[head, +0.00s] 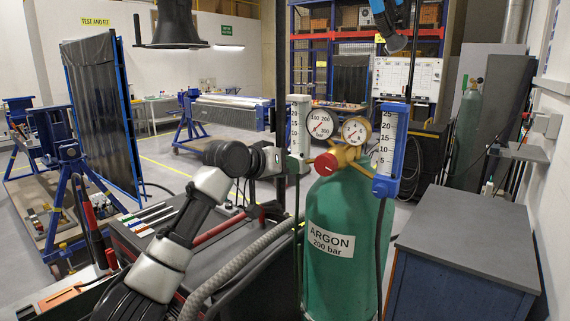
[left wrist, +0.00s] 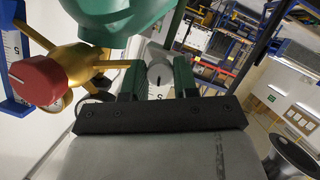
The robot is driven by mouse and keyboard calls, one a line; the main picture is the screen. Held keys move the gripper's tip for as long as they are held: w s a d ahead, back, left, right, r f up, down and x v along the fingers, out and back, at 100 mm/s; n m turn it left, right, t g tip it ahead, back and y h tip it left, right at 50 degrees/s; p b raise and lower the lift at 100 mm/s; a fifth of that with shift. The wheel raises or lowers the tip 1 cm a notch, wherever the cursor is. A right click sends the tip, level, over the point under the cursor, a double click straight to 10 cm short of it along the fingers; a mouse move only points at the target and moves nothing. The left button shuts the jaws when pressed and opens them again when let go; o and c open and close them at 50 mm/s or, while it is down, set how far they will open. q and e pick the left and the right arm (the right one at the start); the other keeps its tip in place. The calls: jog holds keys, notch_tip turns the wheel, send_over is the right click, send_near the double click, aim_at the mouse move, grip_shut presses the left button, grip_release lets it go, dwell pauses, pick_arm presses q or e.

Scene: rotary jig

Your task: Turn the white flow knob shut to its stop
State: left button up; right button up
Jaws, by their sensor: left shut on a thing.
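The white flow knob (left wrist: 160,72) shows in the left wrist view as a light round knob with a dark mark on its face. My left gripper (left wrist: 157,82) has its green-tipped fingers on either side of it and is shut on it. In the head view my left gripper (head: 281,161) reaches the foot of the left flow tube (head: 300,122), and the knob is hidden behind the fingers there. The gold regulator (head: 346,154) with its red knob (head: 325,164) sits to the right; the red knob (left wrist: 40,80) also shows in the left wrist view. My right gripper is not in view.
The green argon cylinder (head: 330,275) stands below the regulator. A blue-backed flow tube (head: 391,150) is on the right, with two gauges between the tubes. A grey-topped cabinet (head: 470,235) stands at the right. Hoses run close beside my left arm.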

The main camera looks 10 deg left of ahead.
pick_arm(q)
jog(key=shift+f+m+y+p, duration=0.1)
jog(key=shift+m+y+p, duration=0.2)
jog(key=shift+m+y, duration=0.3)
dwell(0.3)
jog(key=o, duration=0.9)
jog(key=b+v, duration=0.4)
jog(key=v, duration=0.7)
jog(key=shift+f+b, duration=0.1)
jog(key=shift+b, duration=0.2)
